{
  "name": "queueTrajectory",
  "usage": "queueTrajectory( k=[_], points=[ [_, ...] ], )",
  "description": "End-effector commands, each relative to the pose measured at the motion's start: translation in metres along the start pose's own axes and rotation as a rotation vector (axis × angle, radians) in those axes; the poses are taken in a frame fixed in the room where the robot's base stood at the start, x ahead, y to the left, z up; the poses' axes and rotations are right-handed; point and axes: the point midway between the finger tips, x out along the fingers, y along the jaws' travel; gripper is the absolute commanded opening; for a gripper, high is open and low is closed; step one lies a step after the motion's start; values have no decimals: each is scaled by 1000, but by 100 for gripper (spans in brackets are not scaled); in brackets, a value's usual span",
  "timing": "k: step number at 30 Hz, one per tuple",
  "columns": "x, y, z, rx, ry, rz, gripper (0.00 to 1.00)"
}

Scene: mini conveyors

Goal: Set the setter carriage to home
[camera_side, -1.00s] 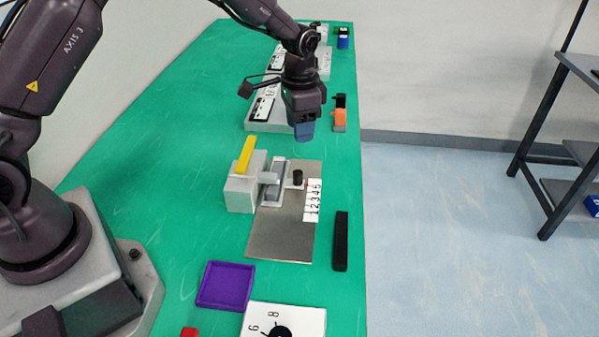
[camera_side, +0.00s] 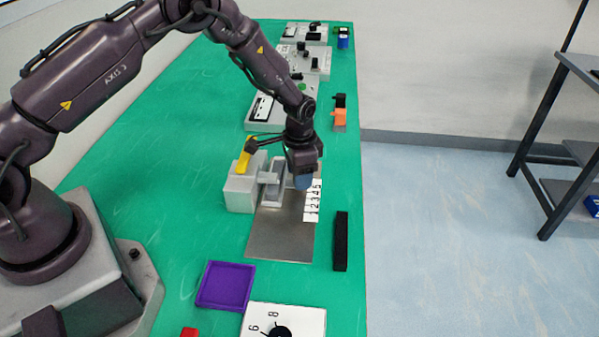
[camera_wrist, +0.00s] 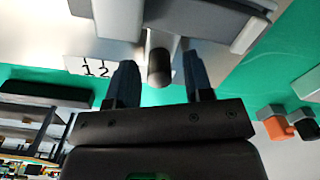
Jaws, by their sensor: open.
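The setter has a grey block (camera_side: 240,195) with a yellow lever (camera_side: 243,158), a metal plate (camera_side: 280,235) and a white scale (camera_side: 313,200) numbered 1 to 5. Its carriage (camera_side: 273,182) is a light grey piece across the plate near the far end. In the wrist view the dark round carriage knob (camera_wrist: 159,68) shows between my open fingers, apart from both. My gripper (camera_side: 303,182) is low over the plate beside the scale; its fingers also show in the wrist view (camera_wrist: 158,85). In the side view my gripper hides the knob.
A black bar (camera_side: 341,240) lies right of the plate. A purple tray (camera_side: 226,285) and a white dial panel (camera_side: 285,318) are nearer the front. An orange and black item (camera_side: 339,118) and other panels (camera_side: 305,60) stand farther back. Green table left of the setter is clear.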

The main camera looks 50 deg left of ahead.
Motion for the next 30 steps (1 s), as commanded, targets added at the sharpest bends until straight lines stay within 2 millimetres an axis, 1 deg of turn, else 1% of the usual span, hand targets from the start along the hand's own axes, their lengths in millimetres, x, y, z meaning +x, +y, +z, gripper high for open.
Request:
queueTrajectory(
  k=[4,5,6,8,9,10,11,16,19,23,27,30],
  points=[
    [0,0,0,0,0,0,47],
    [0,0,0,0,0,0,43],
    [0,0,0,0,0,0,33],
    [0,0,0,0,0,0,20],
    [0,0,0,0,0,0,10],
    [0,0,0,0,0,0,3],
    [0,0,0,0,0,0,0],
    [0,2,1,0,-1,1,0],
    [0,13,5,2,-1,1,0],
    [-1,44,17,5,-3,2,0],
    [-1,81,33,8,-4,2,0],
    [-1,100,41,6,-2,2,0]
  ],
)
